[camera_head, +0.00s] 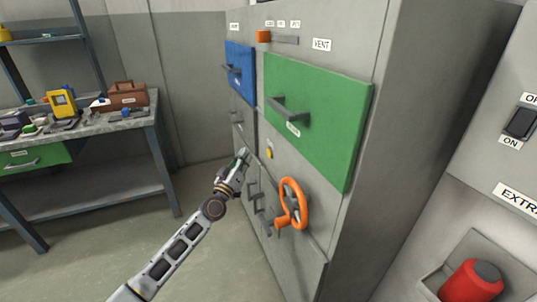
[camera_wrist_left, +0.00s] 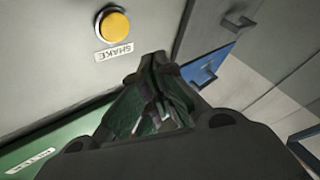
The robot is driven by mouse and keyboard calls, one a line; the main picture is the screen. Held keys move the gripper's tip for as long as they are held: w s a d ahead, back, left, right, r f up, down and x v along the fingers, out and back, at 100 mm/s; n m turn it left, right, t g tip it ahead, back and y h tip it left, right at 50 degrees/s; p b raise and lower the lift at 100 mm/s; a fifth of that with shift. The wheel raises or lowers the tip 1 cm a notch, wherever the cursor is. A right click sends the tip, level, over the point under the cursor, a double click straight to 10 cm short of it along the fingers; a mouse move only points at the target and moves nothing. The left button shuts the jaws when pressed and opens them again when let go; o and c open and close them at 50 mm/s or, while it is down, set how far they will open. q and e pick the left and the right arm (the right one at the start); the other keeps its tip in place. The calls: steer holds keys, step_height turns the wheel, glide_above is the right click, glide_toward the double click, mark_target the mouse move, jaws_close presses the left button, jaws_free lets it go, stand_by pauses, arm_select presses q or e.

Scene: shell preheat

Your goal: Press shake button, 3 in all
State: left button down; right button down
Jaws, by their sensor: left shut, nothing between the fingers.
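The shake button is a round yellow button (camera_wrist_left: 115,25) with a SHAKE label below it in the left wrist view, where it appears upside down. In the head view a small yellow button (camera_head: 270,153) sits on the cabinet front below the green drawer (camera_head: 330,120). My left gripper (camera_head: 243,155) is shut and empty, close to the cabinet front and to the left of the button. In the left wrist view the gripper (camera_wrist_left: 165,75) is below and right of the button, with a visible gap between them. My right gripper does not show.
An orange valve wheel (camera_head: 293,203) sticks out below the button. A workbench (camera_head: 85,128) with tools stands at left. A red knob (camera_head: 471,280) is at lower right. The floor at left is clear.

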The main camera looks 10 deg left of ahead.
arm_select(q)
steer(key=a+n, duration=0.1)
steer(key=n, duration=0.5)
steer(key=s+a+f+n+p, duration=0.1)
steer(key=n, duration=0.5)
steer(key=a+f+n, duration=0.1)
steer(key=n, duration=0.6)
steer(key=shift+s+a+g+y+p, duration=0.25)
steer(key=shift+a+g+y+p, duration=0.05)
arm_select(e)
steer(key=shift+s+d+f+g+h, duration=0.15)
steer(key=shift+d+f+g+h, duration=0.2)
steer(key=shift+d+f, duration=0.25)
arm_select(q)
steer(key=shift+w+d, duration=0.1)
steer(key=shift+d, duration=0.05)
stand_by(0.6)
